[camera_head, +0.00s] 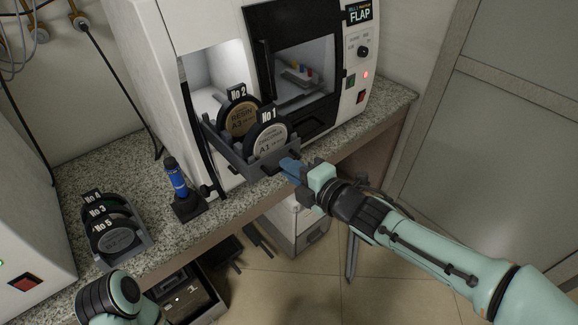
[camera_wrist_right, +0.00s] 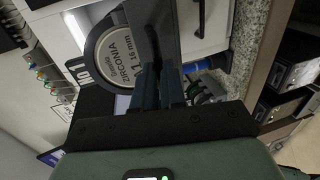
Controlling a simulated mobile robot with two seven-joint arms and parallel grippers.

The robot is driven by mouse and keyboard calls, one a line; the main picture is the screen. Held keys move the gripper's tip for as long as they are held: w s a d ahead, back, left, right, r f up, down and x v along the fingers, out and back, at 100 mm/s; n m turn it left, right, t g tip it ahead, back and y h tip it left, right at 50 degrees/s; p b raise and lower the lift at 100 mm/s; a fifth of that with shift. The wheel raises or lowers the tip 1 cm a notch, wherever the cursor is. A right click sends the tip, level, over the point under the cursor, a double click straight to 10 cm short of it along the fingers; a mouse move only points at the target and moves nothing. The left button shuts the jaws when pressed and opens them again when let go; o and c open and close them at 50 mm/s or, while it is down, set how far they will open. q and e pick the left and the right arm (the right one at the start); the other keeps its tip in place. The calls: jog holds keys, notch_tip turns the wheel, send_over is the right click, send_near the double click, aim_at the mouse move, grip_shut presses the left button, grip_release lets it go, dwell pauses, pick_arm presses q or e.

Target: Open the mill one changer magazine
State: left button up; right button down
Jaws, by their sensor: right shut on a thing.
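The changer magazine (camera_head: 258,168) is a dark grey tray standing out of the lit opening in the white mill (camera_head: 222,35). It carries a No 2 disc (camera_head: 238,118) and a No 1 disc (camera_head: 268,137), both upright. My right gripper (camera_head: 289,168) is shut on the magazine at its front right end. In the right wrist view the No 1 disc (camera_wrist_right: 118,58) is close beside the blue fingers (camera_wrist_right: 159,75); the exact grip is partly hidden by them. My left arm shows at the bottom left, but its fingers are out of view.
A rack (camera_head: 138,243) with several numbered discs stands on the speckled counter (camera_head: 150,192) at left. A blue tool in a dark holder (camera_head: 186,207) stands near the magazine's left. The mill's dark-framed window (camera_head: 300,70) is right of the opening. An open drawer (camera_head: 190,300) lies below the counter.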

jog(key=shift+s+d, duration=0.1)
dwell(0.3)
jog(key=c, duration=1.2)
grip_release()
jog(key=p+v, duration=0.4)
jog(key=v, duration=0.9)
jog(key=shift+s, duration=0.15)
